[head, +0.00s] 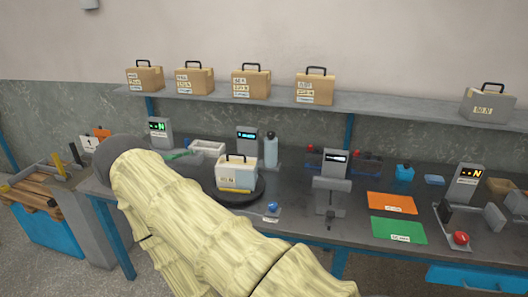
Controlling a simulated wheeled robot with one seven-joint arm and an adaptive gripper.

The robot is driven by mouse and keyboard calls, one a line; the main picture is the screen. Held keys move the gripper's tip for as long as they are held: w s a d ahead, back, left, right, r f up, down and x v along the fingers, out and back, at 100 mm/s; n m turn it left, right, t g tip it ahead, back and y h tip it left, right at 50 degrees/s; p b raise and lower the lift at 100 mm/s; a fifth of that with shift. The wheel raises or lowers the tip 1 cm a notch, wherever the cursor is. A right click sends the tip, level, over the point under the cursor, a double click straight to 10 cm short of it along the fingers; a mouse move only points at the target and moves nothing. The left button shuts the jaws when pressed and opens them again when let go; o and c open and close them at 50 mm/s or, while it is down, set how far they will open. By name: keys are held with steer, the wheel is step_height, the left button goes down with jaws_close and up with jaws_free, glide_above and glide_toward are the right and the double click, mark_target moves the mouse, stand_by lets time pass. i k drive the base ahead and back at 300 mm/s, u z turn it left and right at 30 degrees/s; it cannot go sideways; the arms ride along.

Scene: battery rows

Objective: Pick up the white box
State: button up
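The white box (237,175) has a dark handle on top and a label on its front. It sits upright on a round black plate (260,191) on the workbench, left of the middle of the head view. A yellow strip shows along its lower front. My arm, in a pale yellow wrinkled cover, crosses the lower left foreground in front of the bench. My gripper is not visible, so I cannot see anything held.
The grey workbench (300,210) carries display units, a blue-grey bottle (271,150), a white tray (207,147), an orange mat (391,203) and a green mat (398,230). Several tan boxes and a grey box (488,106) stand on the shelf above (390,107).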

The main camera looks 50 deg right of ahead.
mark_target(232, 170)
steer(key=z, duration=1.1)
steer(key=i, duration=0.15)
